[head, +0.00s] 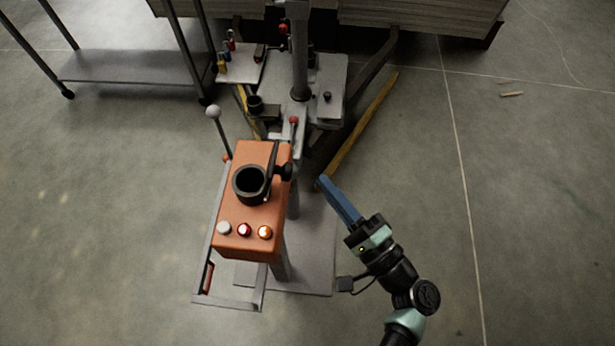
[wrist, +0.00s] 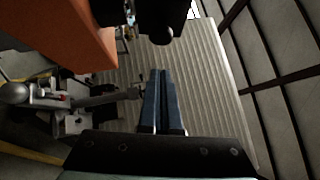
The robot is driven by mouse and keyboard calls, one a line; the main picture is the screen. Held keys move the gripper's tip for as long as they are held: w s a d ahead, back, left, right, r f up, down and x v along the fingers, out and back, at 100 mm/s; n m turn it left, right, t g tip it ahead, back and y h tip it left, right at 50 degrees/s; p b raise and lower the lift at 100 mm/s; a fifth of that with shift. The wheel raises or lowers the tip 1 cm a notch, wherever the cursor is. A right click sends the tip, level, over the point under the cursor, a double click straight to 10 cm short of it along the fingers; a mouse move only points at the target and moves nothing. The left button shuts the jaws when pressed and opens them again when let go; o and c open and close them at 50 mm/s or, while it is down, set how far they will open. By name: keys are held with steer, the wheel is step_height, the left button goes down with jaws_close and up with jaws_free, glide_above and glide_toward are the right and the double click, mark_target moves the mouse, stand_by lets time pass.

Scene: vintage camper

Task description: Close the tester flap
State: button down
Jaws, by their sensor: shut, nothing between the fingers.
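The tester is an orange box (head: 262,215) on a stand, with a black round socket (head: 247,197) on top. A thin black flap (head: 272,160) stands up beside the socket's right rim, seen nearly edge-on, so it looks open. A dark hinge or knob part (head: 286,172) sits at its right. My gripper (head: 321,183) is to the right of the box, apart from it, with its long blue fingers shut and empty. In the wrist view the shut fingers (wrist: 160,75) point forward, below a black part with a rounded knob (wrist: 160,36). The orange box (wrist: 70,30) is at upper left.
A round-knobbed lever (head: 213,112) rises left of the box, and a red-knobbed lever (head: 293,120) stands behind it. A grey machine table (head: 330,75) and post (head: 299,50) are beyond. A grey shelf cart (head: 130,66) is at upper left.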

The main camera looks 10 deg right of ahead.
mark_target(280, 171)
steer(key=shift+w+a+r+p, duration=0.15)
steer(key=shift+a+p, duration=0.05)
steer(key=shift+a, duration=0.4)
steer(key=shift+w+a+r+p, duration=0.15)
steer(key=shift+a+r+p, duration=0.05)
steer(key=shift+a, duration=0.45)
steer(key=shift+w+a+r+p, duration=0.15)
steer(key=shift+a+p, duration=0.05)
steer(key=shift+a, duration=0.4)
steer(key=shift+w+r, duration=0.1)
steer(key=shift+r, duration=0.05)
steer(key=shift+n, duration=0.3)
steer(key=shift+a+r+g, duration=0.1)
steer(key=shift+r+g, duration=0.1)
steer(key=shift+g, duration=0.1)
